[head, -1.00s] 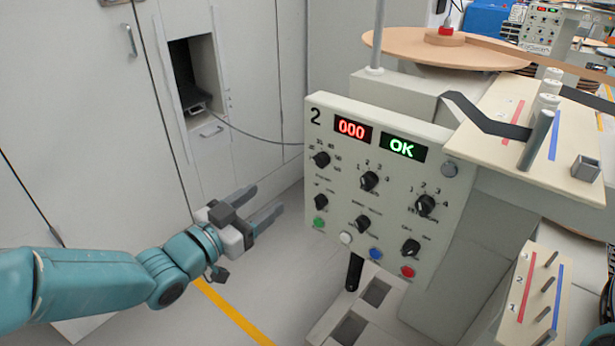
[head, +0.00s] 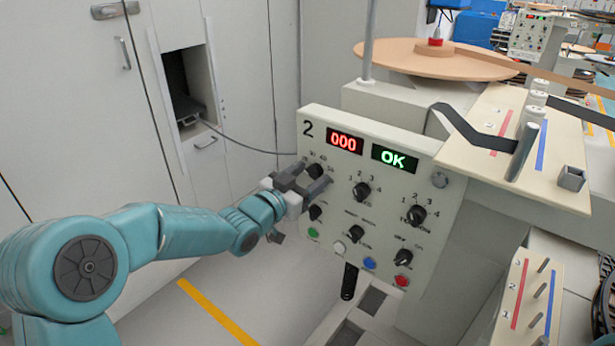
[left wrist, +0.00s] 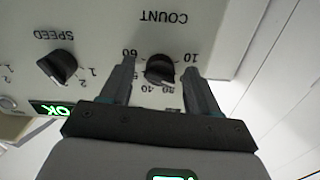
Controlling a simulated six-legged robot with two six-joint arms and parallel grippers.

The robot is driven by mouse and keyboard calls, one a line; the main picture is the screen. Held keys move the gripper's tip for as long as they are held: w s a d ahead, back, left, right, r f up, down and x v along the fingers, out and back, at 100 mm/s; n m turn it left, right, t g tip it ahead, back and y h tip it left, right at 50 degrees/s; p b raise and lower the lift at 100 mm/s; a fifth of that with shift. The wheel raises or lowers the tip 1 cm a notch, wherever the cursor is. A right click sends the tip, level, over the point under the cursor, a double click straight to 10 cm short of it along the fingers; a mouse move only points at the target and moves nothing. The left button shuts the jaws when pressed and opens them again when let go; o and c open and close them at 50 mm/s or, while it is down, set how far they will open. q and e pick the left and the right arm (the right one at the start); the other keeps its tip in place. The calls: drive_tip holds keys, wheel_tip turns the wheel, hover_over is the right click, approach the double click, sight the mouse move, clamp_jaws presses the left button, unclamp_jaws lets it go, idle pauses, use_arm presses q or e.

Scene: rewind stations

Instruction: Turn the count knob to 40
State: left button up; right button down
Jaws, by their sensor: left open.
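The control panel (head: 372,205) marked 2 shows a red 000 and a green OK. The black count knob (head: 315,171) is at its upper left, and it also shows in the left wrist view (left wrist: 160,68) under the upside-down word COUNT, with numbers around it. I cannot tell which number its pointer marks. My left gripper (head: 311,175) is at the panel, open, with its fingertips on either side of the knob. In the left wrist view (left wrist: 158,75) a gap shows between the knob and each finger. My right gripper is out of view.
The speed knob (left wrist: 57,67) is beside the count knob. More knobs and coloured buttons (head: 369,263) cover the panel lower down. A black lever (head: 349,281) is below it. A wooden reel (head: 435,58) and a shelf with posts (head: 480,120) are behind and right.

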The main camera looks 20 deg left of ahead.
use_arm(q)
drive_tip(key=c, duration=1)
drive_tip(key=shift+f+m+b, duration=0.15)
drive_tip(key=shift+m+b, duration=0.15)
drive_tip(key=shift+b, duration=0.25)
drive_tip(key=m+b, duration=0.6)
drive_tip(key=b, duration=0.2)
drive_tip(key=shift+f, duration=0.1)
drive_tip(key=m+b, duration=0.2)
drive_tip(key=m, duration=0.1)
drive_tip(key=shift+a+b, duration=0.1)
drive_tip(key=shift+b, duration=0.2)
drive_tip(key=m+b, duration=0.2)
drive_tip(key=shift+m, duration=0.3)
drive_tip(key=m, duration=0.1)
drive_tip(key=m+b, duration=0.1)
drive_tip(key=m, duration=0.1)
drive_tip(key=shift+r, duration=0.25)
drive_tip(key=shift+r+m+b, duration=0.1)
drive_tip(key=shift+m+b, duration=0.6)
drive_tip(key=shift+m, duration=0.6)
